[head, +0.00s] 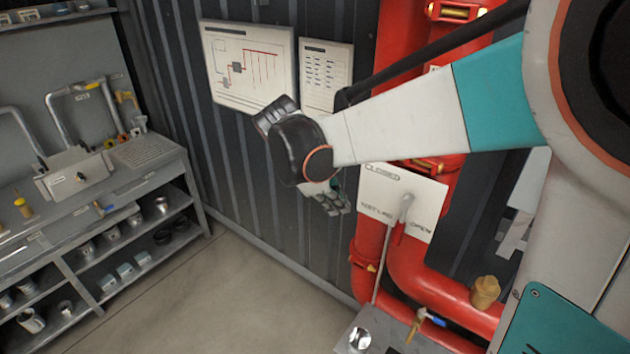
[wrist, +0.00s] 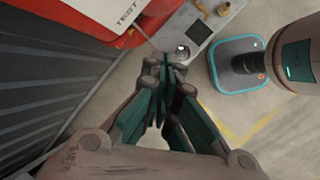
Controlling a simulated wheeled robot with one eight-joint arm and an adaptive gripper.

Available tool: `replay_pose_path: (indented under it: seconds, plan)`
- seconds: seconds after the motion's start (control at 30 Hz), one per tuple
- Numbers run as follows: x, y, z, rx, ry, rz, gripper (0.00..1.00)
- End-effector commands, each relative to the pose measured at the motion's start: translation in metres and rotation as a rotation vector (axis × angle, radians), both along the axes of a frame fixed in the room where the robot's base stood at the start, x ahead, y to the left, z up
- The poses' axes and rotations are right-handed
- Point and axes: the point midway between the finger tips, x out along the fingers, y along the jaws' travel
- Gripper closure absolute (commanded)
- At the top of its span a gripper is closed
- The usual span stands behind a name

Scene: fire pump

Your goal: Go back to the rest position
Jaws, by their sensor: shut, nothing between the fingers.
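My gripper (wrist: 165,72) is shut and empty in the wrist view, its fingertips together over the floor beside a small grey bench. In the head view my gripper (head: 338,204) shows partly below my wrist, in front of the dark corrugated wall and left of the white test-line sign (head: 400,200). My gripper appears apart from the lever, though the exact distance is hard to tell.
Red pipes (head: 420,275) run down the wall at the right. A workbench with shelves (head: 150,165) is at the left. The floor (head: 220,290) between is clear.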

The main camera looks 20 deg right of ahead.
Motion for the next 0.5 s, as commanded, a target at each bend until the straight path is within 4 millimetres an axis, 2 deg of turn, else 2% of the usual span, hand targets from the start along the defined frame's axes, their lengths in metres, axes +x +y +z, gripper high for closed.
replay_pose_path:
  seconds: [0.23, 0.5]
  plan:
    - [-0.007, 0.001, -0.005, 0.02, -0.032, -0.024, 1.0]
    - [-0.049, 0.006, -0.04, 0.176, -0.256, -0.206, 1.0]
